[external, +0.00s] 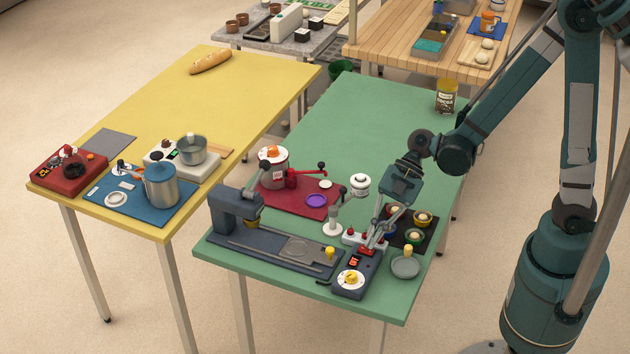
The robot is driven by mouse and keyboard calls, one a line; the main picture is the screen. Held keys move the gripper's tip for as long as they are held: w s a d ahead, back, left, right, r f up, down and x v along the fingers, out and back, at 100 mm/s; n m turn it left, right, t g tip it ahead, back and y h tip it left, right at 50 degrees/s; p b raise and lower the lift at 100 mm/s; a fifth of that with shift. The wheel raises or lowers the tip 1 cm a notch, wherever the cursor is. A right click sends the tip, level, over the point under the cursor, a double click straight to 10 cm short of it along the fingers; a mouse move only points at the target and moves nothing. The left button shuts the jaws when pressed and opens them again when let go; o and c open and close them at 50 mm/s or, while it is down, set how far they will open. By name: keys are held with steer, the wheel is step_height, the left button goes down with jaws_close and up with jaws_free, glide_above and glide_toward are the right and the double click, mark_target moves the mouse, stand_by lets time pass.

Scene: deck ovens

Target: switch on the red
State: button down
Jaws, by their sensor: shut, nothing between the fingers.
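My gripper (373,244) points down over the front of the green table, with its fingers together and nothing seen between them. Its tips are at or just above a white strip with red switches (352,235) and the red part (367,251) of a dark blue box (350,281) with a white dial. I cannot tell whether the tips touch either. The fingers hide part of the strip, and the switch positions are too small to read. A red appliance (57,183) with a dark round top stands at the left end of the yellow table, far from my gripper.
Close by stand a white stand (332,228), a dark mat (403,241) with small bowls, a grey dish (405,267) and a dark blue machine (237,211). A red mat (272,202) carries a pot. The green table's far half (385,105) is mostly clear.

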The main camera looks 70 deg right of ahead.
steer(key=shift+s+r+p, duration=0.2)
steer(key=shift+r+p, duration=0.2)
steer(key=shift+r, duration=0.1)
steer(key=shift+s+r+p, duration=0.15)
steer(key=shift+r+p, duration=0.2)
steer(key=shift+r, duration=0.15)
steer(key=shift+s+d+r+p, duration=0.1)
steer(key=shift+s+r+p, duration=0.15)
steer(key=shift+r+p, duration=0.25)
steer(key=shift+s+d+r+p, duration=0.1)
steer(key=shift+s+r+p, duration=0.15)
steer(key=shift+r, duration=0.45)
steer(key=p+v, duration=0.2)
steer(key=v, duration=0.7)
steer(key=shift+s, duration=0.2)
steer(key=shift+d, duration=0.15)
steer(key=shift+w+r+t+b, duration=0.2)
steer(key=shift+w+t+b, duration=0.15)
steer(key=shift+w, duration=0.25)
steer(key=shift+f, duration=0.15)
